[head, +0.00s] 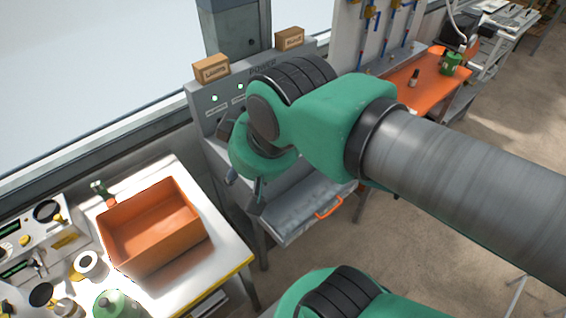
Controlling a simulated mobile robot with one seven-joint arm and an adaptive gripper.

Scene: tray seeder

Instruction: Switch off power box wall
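The power box (203,104) is a grey cabinet against the wall, with the word POWER near its top. My gripper (246,188) is in front of the box, partly hidden by my green wrist. Dark finger parts show below and left of the wrist. I cannot tell whether they are apart or touching the box, and I see nothing held.
Two lettered brown blocks (211,70) stand on top of the box. An open drawer (300,207) with an orange handle juts out below my wrist. An orange bin (150,254) stands on the white table at left. An orange bench (421,82) stands at upper right.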

